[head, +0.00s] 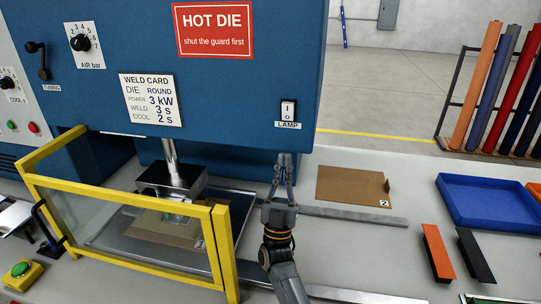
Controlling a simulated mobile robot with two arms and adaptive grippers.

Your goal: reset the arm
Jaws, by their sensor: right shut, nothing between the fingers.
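My right gripper (282,172) points up and away in the middle of the head view, with its fingers shut and empty. It is just below the lamp switch (288,110) on the blue welder panel (230,85), in front of the machine's right side. I cannot tell if the fingertips touch the panel. My left gripper is not in view. The yellow-framed guard (130,198) stands in front of the die press (172,180), where a cardboard piece (165,230) marked 1 lies on a metal tray (120,240).
A cardboard piece (345,185) marked 2 lies right of the gripper. A blue tray (488,200), an orange strip (438,252) and a black strip (474,256) lie farther right. A rack of coloured rolls (490,95) stands behind. A green button box (22,272) sits at front left.

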